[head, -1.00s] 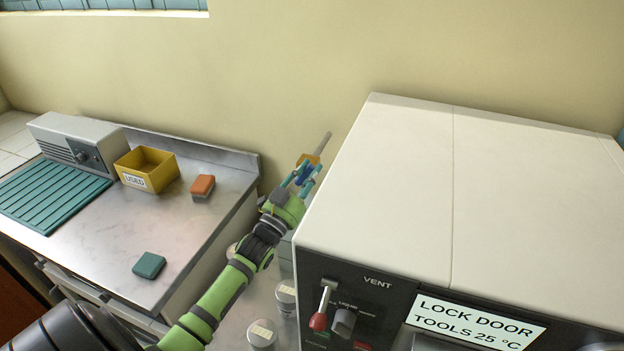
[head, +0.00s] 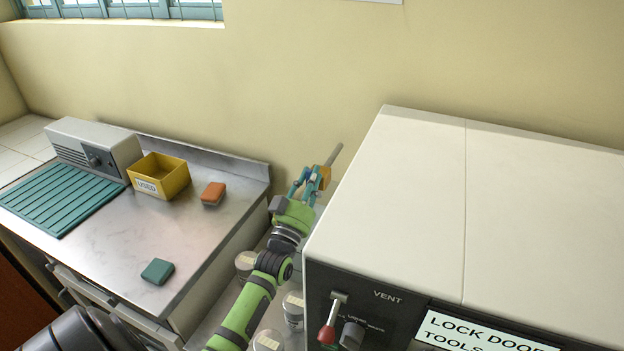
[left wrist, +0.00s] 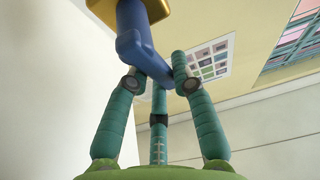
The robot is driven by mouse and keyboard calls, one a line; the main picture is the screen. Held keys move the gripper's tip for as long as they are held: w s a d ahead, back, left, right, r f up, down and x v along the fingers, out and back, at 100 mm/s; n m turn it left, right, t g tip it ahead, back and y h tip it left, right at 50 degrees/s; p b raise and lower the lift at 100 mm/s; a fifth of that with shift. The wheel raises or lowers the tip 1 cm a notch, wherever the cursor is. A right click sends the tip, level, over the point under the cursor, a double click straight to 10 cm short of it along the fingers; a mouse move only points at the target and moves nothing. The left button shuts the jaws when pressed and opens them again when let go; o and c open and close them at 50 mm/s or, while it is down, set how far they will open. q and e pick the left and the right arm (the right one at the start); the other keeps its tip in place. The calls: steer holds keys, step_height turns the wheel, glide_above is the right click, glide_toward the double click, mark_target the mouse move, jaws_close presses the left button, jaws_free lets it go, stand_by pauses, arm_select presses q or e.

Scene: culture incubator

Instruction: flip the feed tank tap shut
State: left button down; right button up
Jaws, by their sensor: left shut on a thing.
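The feed tank tap has a blue lever (head: 312,183), a yellow body (head: 325,177) and a grey pipe (head: 334,154). It is beside the left rear of the big white cabinet, in front of the wall. My left gripper (head: 307,181) has its teal fingers shut on the blue lever. In the left wrist view, the fingers of my left gripper (left wrist: 158,74) close around the lower end of the blue lever (left wrist: 138,45), with the yellow body (left wrist: 155,8) above it, cut by the frame. The tank itself is mostly hidden behind my arm. My right gripper is out of view.
The white cabinet (head: 420,180) stands close to the right of my arm, with a red-knobbed vent lever (head: 328,325) on its front. Several lidded jars (head: 293,305) stand beside my forearm. The steel counter (head: 200,240) at left holds a yellow bin (head: 160,185) and an orange block (head: 213,193).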

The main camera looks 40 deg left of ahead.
arm_select(q)
steer(key=shift+f, duration=0.15)
steer(key=c, duration=1)
jaws_free()
steer(key=shift+c, duration=0.2)
steer(key=v, duration=1.2)
steer(key=shift+s, duration=0.1)
